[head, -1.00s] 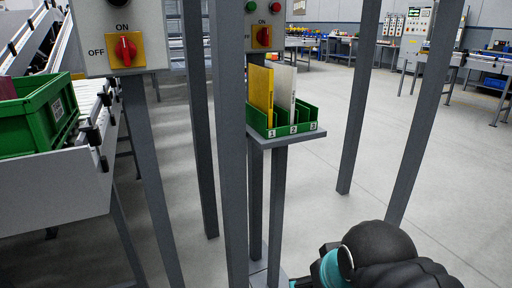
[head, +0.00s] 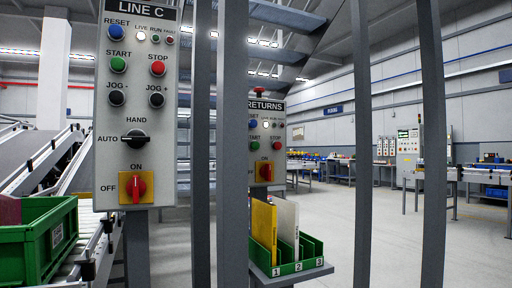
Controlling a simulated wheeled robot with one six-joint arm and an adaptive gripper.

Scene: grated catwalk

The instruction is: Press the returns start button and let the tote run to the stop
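The RETURNS panel (head: 277,125) stands behind a grey post, which hides its left edge. Its green START button (head: 254,152) shows just right of the post, with a red STOP button (head: 275,146) to its right. A green tote (head: 38,245) with something dark red in it sits on the roller conveyor (head: 98,250) at the lower left. The tote is cut off by the left picture edge. I cannot pick out the stop for certain. My gripper is not in view.
A nearer LINE C panel (head: 136,100) has its own green START button (head: 118,65). Grey upright posts (head: 348,140) stand across the view in front of me. A green rack (head: 312,250) with yellow and white folders sits on a small shelf below the RETURNS panel. Open floor lies right.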

